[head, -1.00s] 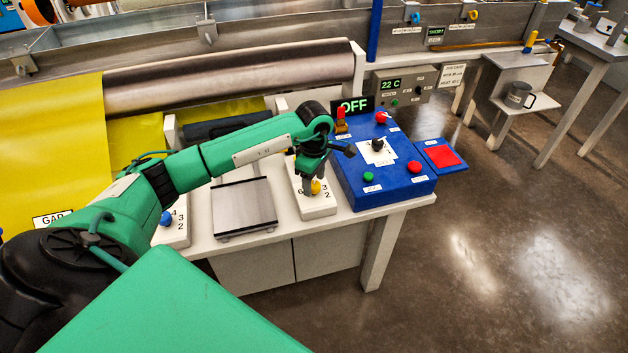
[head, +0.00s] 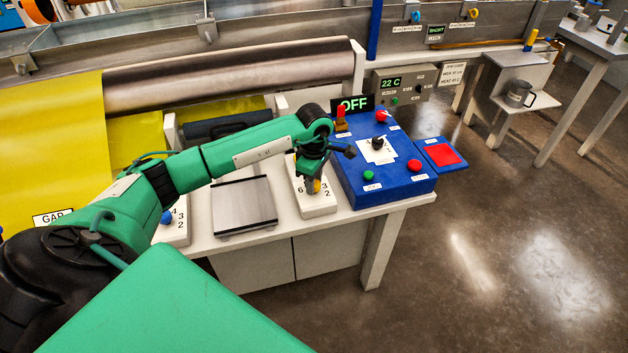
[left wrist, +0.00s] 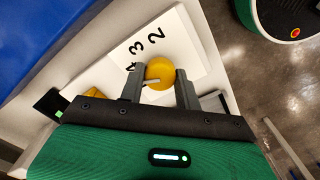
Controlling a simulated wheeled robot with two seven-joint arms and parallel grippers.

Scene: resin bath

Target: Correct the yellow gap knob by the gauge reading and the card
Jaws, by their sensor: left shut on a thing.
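The yellow gap knob (head: 317,186) sits on a white dial plate (head: 318,207) marked with numbers, near the table's front edge. My left gripper (head: 313,186) points down at it and is shut on the knob. In the left wrist view the yellow knob (left wrist: 160,70) is between the two dark fingers, with a pale pointer mark on it, and the digits 2, 3 and 4 show beside it. A white card (head: 453,73) hangs at the back; its small text is hard to read. A grey panel (head: 405,85) reads 22 C. My right gripper is out of view.
A blue control box (head: 400,193) with several buttons and knobs stands right of the dial plate. A black display (head: 354,104) reads OFF. A second dial with a blue knob (head: 166,217) and a grey metal plate (head: 243,206) lie left. Open floor is at the right.

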